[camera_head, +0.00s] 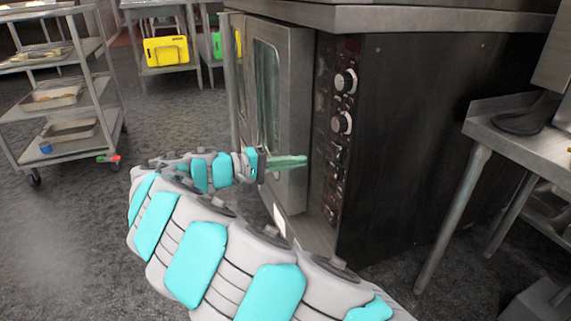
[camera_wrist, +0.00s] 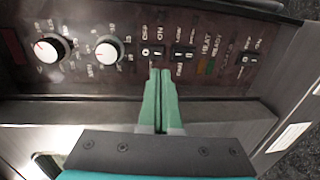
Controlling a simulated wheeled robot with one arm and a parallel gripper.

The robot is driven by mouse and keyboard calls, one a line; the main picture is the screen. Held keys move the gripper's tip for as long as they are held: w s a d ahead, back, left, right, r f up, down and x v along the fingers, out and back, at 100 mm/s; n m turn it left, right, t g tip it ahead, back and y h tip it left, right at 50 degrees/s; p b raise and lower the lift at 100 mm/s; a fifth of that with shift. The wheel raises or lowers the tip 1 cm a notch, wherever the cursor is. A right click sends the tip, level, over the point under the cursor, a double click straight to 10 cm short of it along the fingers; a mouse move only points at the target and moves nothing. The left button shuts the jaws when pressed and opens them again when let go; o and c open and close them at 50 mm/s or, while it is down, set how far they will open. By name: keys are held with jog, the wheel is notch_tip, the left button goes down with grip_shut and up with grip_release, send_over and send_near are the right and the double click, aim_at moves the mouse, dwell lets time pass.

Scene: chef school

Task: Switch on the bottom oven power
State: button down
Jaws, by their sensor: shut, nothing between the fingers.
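The oven (camera_head: 295,100) is a steel unit with a dark side and a dark vertical control panel (camera_head: 336,125) on its front edge. The panel carries two round knobs and several small switches. In the wrist view the panel runs across the top, with two white-faced knobs (camera_wrist: 108,50) at left. A rocker switch (camera_wrist: 152,52) and a second switch (camera_wrist: 184,52) sit mid-panel; another switch (camera_wrist: 246,60) marked ON is at right. My gripper (camera_wrist: 160,75) is shut and empty, its green fingertips just below the mid-panel rocker switch. I cannot tell whether they touch the panel.
A wheeled steel rack (camera_head: 70,95) with trays stands at left. A steel table (camera_head: 490,125) is close to the oven's right. A work table with a yellow board (camera_head: 166,51) is at the back. The floor between rack and oven is clear.

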aim_at(338, 158)
jog(key=x, duration=0.9)
jog(key=shift+b, duration=0.4)
jog(key=shift+d+f, duration=0.1)
jog(key=shift+d, duration=0.05)
jog(key=f+v, duration=0.3)
jog(key=v, duration=1)
jog(key=shift+a, duration=0.55)
jog(key=shift+s+f, duration=0.1)
